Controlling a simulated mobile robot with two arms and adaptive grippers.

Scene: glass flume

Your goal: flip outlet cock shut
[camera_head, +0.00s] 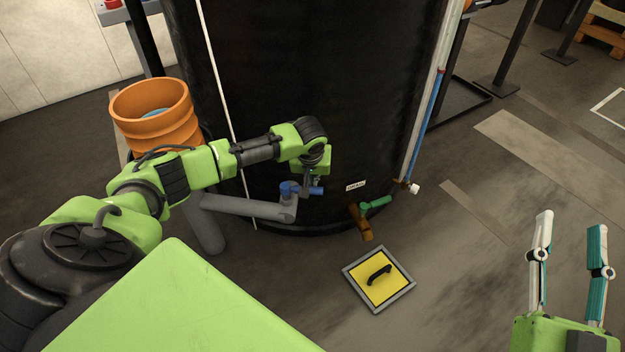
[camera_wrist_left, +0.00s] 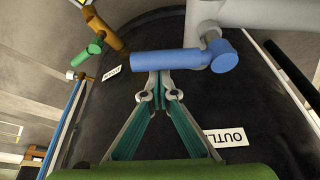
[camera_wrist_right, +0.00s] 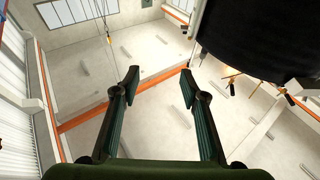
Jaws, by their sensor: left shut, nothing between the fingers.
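The outlet cock has a blue lever (camera_head: 317,190), also in the left wrist view (camera_wrist_left: 165,62), reaching sideways from a blue hub (camera_head: 289,188). It sits on a grey pipe (camera_head: 240,206) at the black tank's (camera_head: 310,70) front. An outlet label (camera_wrist_left: 228,138) is partly cut off by my gripper. My left gripper (camera_wrist_left: 160,84) is shut and empty, its fingertips right at the lever's edge. I cannot tell whether they touch it. In the head view the wrist partly hides these fingers. My right gripper (camera_head: 570,232) is open and empty, far right of the cock.
A brown and green drain valve (camera_head: 362,220) sits right of the cock, under a drain label (camera_head: 355,185). A yellow floor plate (camera_head: 380,285) with a black handle lies in front.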

